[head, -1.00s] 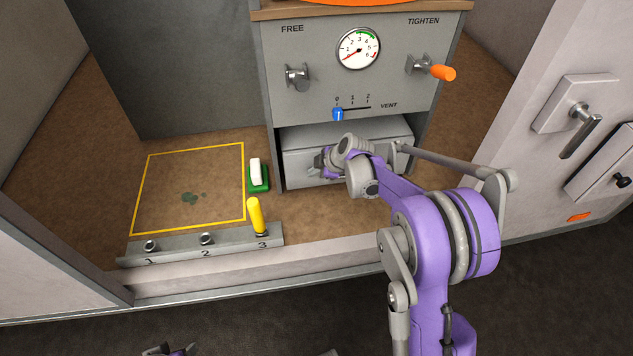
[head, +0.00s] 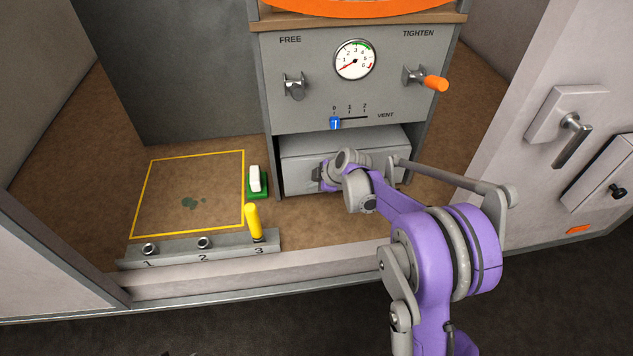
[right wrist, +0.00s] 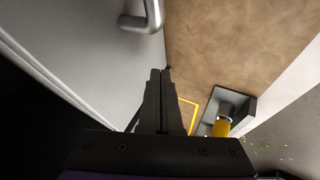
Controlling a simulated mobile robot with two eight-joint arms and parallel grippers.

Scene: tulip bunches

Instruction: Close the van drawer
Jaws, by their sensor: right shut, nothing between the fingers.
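The grey drawer (head: 299,174) sits low in the cabinet under the gauge panel. Its top surface shows, so it sticks out part way. My right gripper (head: 322,174) is at the drawer's front in the head view, with the wrist hiding part of that front. In the right wrist view the fingers (right wrist: 160,76) are shut and empty, their tips close to the pale drawer face (right wrist: 110,55). A metal bar handle (right wrist: 145,18) shows above the tips, not between the fingers. I cannot tell whether the tips touch the face. My left gripper is out of view.
The panel carries a gauge (head: 355,60), an orange-handled valve (head: 434,84) and a blue vent slider (head: 335,123). Left of the drawer are a green-and-white block (head: 256,181), a yellow lever (head: 253,221) and a yellow-outlined square (head: 190,193). A latched door (head: 540,130) stands at right.

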